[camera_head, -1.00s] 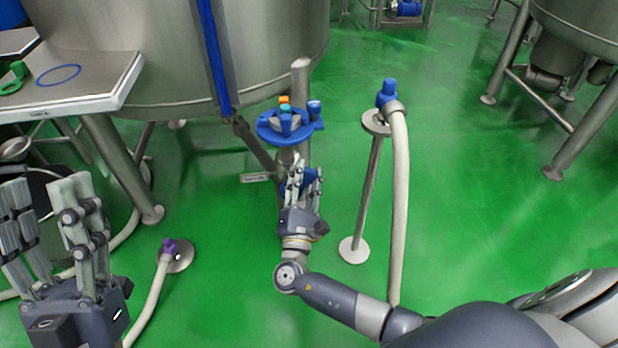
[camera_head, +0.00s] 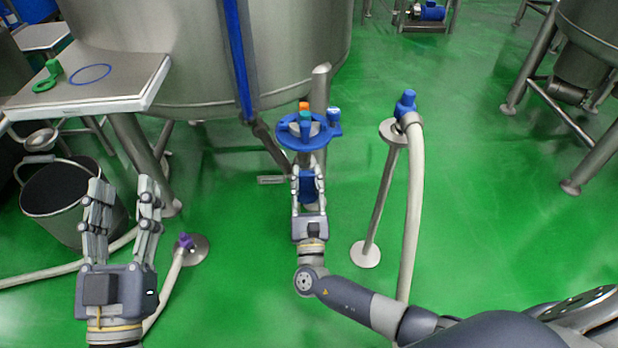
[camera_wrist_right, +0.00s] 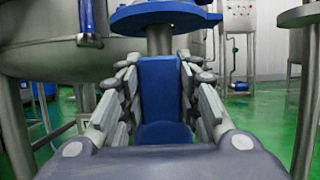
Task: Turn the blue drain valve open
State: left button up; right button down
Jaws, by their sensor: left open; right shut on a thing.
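The blue drain valve handle (camera_head: 307,187) is upright between the fingers of my right gripper (camera_head: 308,178), below a round blue flange. In the right wrist view the blue handle (camera_wrist_right: 160,88) stands between the two finger sets of the right gripper (camera_wrist_right: 160,75), which is shut on it. The lower part of the handle is partly hidden behind the palm. My left gripper (camera_head: 122,190) is open and empty at the left, over the floor, with its fingers pointing away from me.
The blue flange (camera_head: 290,139) carries orange, teal and blue fittings, beside the steel tank (camera_head: 200,60). A stand with a blue-capped hose (camera_head: 412,200) is right of it. A grey bucket (camera_head: 70,215), a purple hose fitting (camera_head: 185,240) and a steel table (camera_head: 130,80) are left.

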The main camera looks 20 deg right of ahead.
dwell(0.4)
jog(key=c, duration=1.2)
grip_release()
jog(key=shift+o, duration=0.2)
jog(key=v, duration=1.2)
